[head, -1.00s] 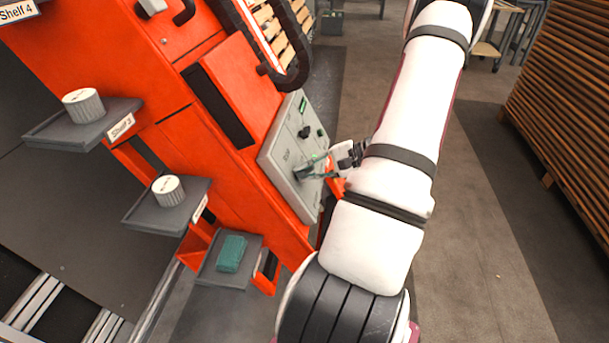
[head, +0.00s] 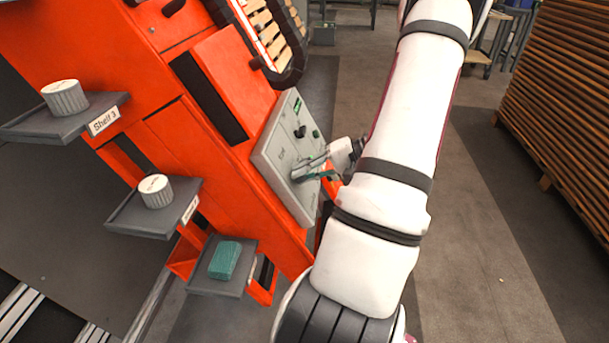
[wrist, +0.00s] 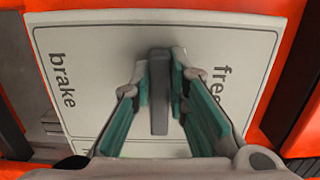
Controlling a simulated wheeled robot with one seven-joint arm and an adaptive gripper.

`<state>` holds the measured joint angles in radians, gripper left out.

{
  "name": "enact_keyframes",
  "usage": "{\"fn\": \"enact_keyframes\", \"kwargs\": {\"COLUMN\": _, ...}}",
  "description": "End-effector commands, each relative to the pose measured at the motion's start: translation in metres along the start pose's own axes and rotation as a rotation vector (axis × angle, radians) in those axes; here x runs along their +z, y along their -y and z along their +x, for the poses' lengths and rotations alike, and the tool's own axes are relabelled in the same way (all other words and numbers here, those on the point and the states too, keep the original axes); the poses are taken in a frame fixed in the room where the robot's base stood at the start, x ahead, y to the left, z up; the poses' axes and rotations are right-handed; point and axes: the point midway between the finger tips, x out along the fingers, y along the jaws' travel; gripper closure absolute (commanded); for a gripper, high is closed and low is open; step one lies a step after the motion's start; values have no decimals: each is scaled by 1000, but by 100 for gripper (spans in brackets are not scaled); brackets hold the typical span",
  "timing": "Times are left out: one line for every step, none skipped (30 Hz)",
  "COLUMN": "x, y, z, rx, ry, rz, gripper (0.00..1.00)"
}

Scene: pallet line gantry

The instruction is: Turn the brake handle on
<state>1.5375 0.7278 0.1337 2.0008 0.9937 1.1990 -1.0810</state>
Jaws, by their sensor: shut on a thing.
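The brake handle (wrist: 159,92) is a dark grey bar on a pale panel (wrist: 100,50). The panel has the word "brake" at left and "free" at right in the wrist view. The bar stands upright in that view, between the two words. My gripper (wrist: 162,100) is shut on it, with green pads on both sides. In the head view my gripper (head: 307,170) is at the lower part of the panel (head: 268,152). The handle is mostly hidden by the fingers there.
The panel is on an orange cabinet (head: 165,130) with dark knobs above the handle. Grey shelves stick out at left, two with white round containers (head: 65,98) (head: 155,191) and one with a green block (head: 225,259). Stacked wood (head: 570,100) stands at right. Floor between is clear.

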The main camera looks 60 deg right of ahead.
Motion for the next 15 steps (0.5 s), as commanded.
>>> {"fn": "enact_keyframes", "kwargs": {"x": 0, "y": -2, "z": -1, "rx": 5, "ry": -1, "rz": -2, "gripper": 100}}
{"fn": "enact_keyframes", "kwargs": {"x": 0, "y": -2, "z": -1, "rx": 5, "ry": -1, "rz": -3, "gripper": 100}}
{"fn": "enact_keyframes", "kwargs": {"x": 0, "y": -2, "z": -1, "rx": 5, "ry": -1, "rz": -3, "gripper": 100}}
{"fn": "enact_keyframes", "kwargs": {"x": 0, "y": -2, "z": -1, "rx": 6, "ry": 0, "rz": -3, "gripper": 100}}
{"fn": "enact_keyframes", "kwargs": {"x": 0, "y": -2, "z": -1, "rx": 6, "ry": 0, "rz": -3, "gripper": 100}}
{"fn": "enact_keyframes", "kwargs": {"x": 0, "y": -2, "z": -1, "rx": 6, "ry": 0, "rz": -3, "gripper": 100}}
{"fn": "enact_keyframes", "kwargs": {"x": 0, "y": -2, "z": -1, "rx": 6, "ry": 0, "rz": -3, "gripper": 100}}
{"fn": "enact_keyframes", "kwargs": {"x": 0, "y": -2, "z": -1, "rx": 6, "ry": 0, "rz": -3, "gripper": 100}}
{"fn": "enact_keyframes", "kwargs": {"x": 0, "y": -2, "z": -1, "rx": 6, "ry": 0, "rz": -3, "gripper": 100}}
{"fn": "enact_keyframes", "kwargs": {"x": 0, "y": -2, "z": -1, "rx": 6, "ry": 0, "rz": -2, "gripper": 78}}
{"fn": "enact_keyframes", "kwargs": {"x": 0, "y": -2, "z": -1, "rx": 6, "ry": 0, "rz": -2, "gripper": 72}}
{"fn": "enact_keyframes", "kwargs": {"x": 0, "y": -2, "z": -1, "rx": 6, "ry": 0, "rz": -2, "gripper": 65}}
{"fn": "enact_keyframes", "kwargs": {"x": 0, "y": -2, "z": -1, "rx": 5, "ry": 0, "rz": -2, "gripper": 65}}
{"fn": "enact_keyframes", "kwargs": {"x": 0, "y": -2, "z": -1, "rx": 5, "ry": 0, "rz": -2, "gripper": 65}}
{"fn": "enact_keyframes", "kwargs": {"x": 0, "y": -2, "z": -1, "rx": 5, "ry": 0, "rz": -2, "gripper": 65}}
